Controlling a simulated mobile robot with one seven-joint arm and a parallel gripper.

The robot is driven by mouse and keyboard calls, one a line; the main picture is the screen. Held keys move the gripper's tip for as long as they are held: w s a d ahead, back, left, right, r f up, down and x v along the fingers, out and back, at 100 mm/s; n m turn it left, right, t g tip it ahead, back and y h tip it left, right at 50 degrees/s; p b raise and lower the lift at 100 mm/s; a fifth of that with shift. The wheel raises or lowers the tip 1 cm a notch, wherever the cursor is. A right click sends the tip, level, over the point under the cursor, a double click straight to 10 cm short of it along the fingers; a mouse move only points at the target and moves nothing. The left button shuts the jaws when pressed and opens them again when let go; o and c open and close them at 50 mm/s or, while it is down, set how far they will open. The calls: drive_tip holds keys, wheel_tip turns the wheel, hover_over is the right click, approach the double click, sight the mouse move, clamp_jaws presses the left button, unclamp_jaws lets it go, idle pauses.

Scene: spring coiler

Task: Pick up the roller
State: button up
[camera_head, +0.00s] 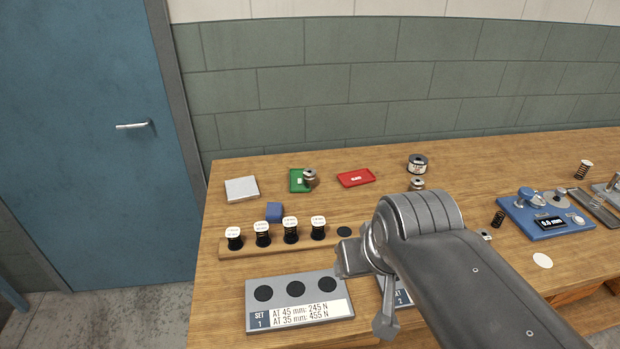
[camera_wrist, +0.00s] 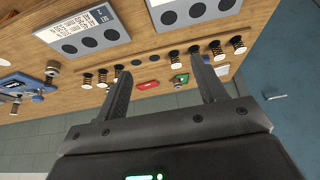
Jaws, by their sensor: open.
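A small grooved metal piece that looks like a roller (camera_head: 310,178) stands on the right part of a green tray (camera_head: 297,186) at the back of the bench. A similar metal piece (camera_head: 417,184) stands farther right, in front of a labelled spool (camera_head: 417,163); I cannot tell which one is the task's roller. My gripper (camera_wrist: 161,68) is open and empty in the wrist view, above the bench and apart from both pieces. The green tray shows in the wrist view (camera_wrist: 181,78) near the right finger. My arm hides part of the gripper in the head view.
A wooden rack (camera_head: 229,248) holds several capped springs. A Set 1 plate (camera_head: 335,289) lies in front. A red tray (camera_head: 356,178), blue block (camera_head: 274,212) and grey square (camera_head: 241,189) lie behind. A blue gauge (camera_head: 548,223) stands right. The wall is behind the bench.

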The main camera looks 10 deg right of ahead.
drive_tip(key=w+r+n, duration=0.1)
drive_tip(key=w+r, duration=0.3)
drive_tip(key=w, duration=0.8)
drive_tip(key=n+g+y, duration=0.2)
drive_tip(key=n, duration=0.1)
hover_over(310, 172)
drive_tip(key=s+d, duration=0.2)
drive_tip(key=s, duration=0.2)
wheel_tip(310, 172, down, 15)
drive_tip(key=shift+n, duration=0.3)
drive_tip(key=x, duration=1)
drive_tip(key=shift+w+a+r, duration=0.1)
drive_tip(key=shift+a, duration=0.2)
drive_tip(key=shift+c, duration=0.2)
